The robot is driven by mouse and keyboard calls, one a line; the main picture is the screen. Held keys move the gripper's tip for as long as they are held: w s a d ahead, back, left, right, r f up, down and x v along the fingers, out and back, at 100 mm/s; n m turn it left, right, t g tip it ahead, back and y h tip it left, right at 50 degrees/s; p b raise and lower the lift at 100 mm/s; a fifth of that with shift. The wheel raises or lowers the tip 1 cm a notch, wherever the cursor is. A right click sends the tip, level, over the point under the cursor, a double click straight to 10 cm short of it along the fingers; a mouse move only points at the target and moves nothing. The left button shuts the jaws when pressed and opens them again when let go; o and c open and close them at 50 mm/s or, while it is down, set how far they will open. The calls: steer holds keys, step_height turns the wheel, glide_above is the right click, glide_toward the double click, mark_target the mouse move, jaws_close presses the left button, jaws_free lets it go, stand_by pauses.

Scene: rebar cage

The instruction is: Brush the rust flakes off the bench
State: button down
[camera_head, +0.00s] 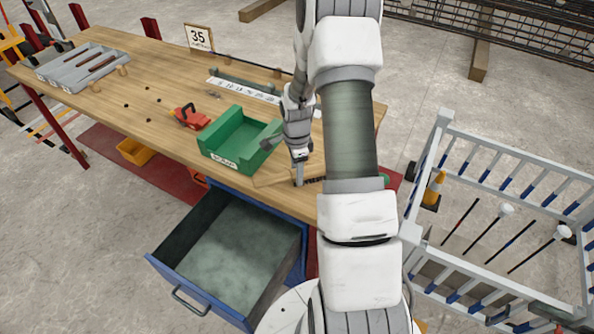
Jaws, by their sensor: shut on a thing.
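The wooden bench (105,98) runs from the upper left to the centre. Several small dark specks (127,105), which look like rust flakes, lie scattered on its left-middle part. My gripper (298,180) points down at the bench's near right end. It is shut on what looks like a wooden brush (274,178) with dark bristles, low at the bench top. My arm hides part of the brush, and I cannot tell whether its bristles touch the bench.
A green bin (222,153) stands left of my gripper, with a red tool (190,117) beyond it. A grey tray (82,68) is at the far left. An open blue drawer (215,290) juts out below the bench. A white railing (510,155) stands right.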

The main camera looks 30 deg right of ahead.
steer(key=shift+f+b, duration=0.3)
steer(key=shift+f, duration=0.1)
steer(key=shift+r, duration=0.1)
